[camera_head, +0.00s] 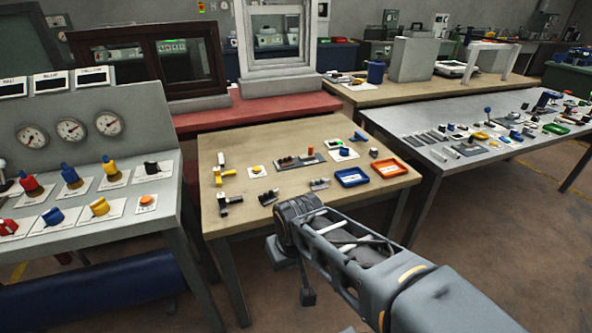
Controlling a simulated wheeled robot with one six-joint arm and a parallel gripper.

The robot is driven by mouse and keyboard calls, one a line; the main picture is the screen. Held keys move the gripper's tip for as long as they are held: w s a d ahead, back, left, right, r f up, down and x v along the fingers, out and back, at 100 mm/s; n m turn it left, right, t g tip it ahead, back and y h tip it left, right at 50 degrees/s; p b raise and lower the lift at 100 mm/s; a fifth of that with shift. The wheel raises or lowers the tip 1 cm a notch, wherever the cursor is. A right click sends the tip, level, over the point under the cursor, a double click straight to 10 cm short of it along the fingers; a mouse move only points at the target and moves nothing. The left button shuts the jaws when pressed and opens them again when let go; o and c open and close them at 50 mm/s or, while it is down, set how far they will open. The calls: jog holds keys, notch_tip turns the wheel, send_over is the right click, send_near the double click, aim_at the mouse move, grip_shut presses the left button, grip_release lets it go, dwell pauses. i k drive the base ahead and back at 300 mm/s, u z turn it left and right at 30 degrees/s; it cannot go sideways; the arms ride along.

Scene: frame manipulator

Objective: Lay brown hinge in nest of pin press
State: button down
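My arm reaches in from the lower right to the near edge of the wooden table (240,145). My gripper (307,296) appears to hang below the wrist, low in front of that edge; its fingers are too dark and small to tell open from shut. A grey plate with small dark brown pieces (286,161) lies mid-table; I cannot tell whether one is the brown hinge. A small blue device (344,152) on a white card stands right of it; I cannot tell whether it is the pin press. No nest can be made out.
A blue tray (352,183) and an orange tray (389,174) sit at the table's right. Hammer-like tools (226,200) lie at its left. A gauge console (70,145) stands left, and a grey table (430,150) with many small parts stands right.

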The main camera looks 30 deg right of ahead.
aim_at(290, 163)
jog(key=z, duration=0.4)
jog(key=i, duration=1.05)
jog(key=u, duration=0.65)
